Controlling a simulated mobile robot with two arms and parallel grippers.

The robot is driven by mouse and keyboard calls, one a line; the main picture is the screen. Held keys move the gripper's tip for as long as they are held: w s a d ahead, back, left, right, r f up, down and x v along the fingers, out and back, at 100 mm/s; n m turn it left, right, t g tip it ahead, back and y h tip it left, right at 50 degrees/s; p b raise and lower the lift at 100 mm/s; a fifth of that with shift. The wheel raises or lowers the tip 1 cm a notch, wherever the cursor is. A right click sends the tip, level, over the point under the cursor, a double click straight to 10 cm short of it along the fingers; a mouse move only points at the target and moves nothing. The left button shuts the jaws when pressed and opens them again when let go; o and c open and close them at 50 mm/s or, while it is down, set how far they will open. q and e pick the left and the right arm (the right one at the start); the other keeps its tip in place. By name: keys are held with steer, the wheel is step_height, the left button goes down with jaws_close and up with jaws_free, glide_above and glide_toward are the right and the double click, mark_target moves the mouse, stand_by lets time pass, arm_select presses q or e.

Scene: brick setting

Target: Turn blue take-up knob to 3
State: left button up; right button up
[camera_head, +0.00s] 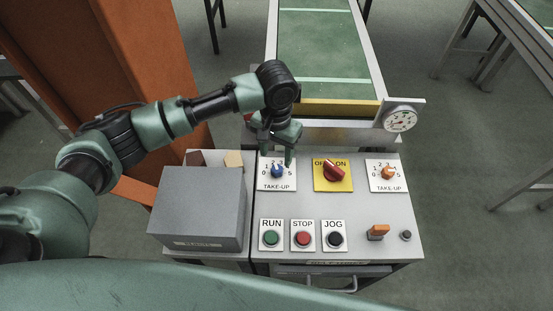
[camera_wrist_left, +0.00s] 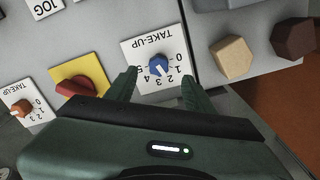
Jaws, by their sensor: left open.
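The blue take-up knob (camera_head: 277,171) sits on a white plate marked TAKE-UP with a numbered dial, at the upper left of the grey control panel. It also shows in the left wrist view (camera_wrist_left: 158,65), with the plate upside down. I cannot read exactly which number its pointer is on. My left gripper (camera_head: 277,158) is open above the knob. In the left wrist view its fingers (camera_wrist_left: 159,78) are on either side of the knob, with gaps between. I cannot tell how high the fingertips are above the plate. My right gripper is not in view.
A red OFF/ON switch (camera_head: 333,172) and an orange take-up knob (camera_head: 387,173) stand to the right. RUN, STOP and JOG buttons (camera_head: 303,237) are in front. A grey box (camera_head: 200,208) and two small blocks (camera_head: 233,159) are at left. A green conveyor (camera_head: 325,40) lies behind.

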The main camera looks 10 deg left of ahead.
mark_target(276, 169)
arm_select(q)
step_height(276, 169, down, 5)
steer(key=shift+s+f, duration=0.1)
steer(key=shift+f, duration=0.05)
steer(key=shift+f+p, duration=0.3)
steer(key=shift+f, duration=0.4)
jaws_close()
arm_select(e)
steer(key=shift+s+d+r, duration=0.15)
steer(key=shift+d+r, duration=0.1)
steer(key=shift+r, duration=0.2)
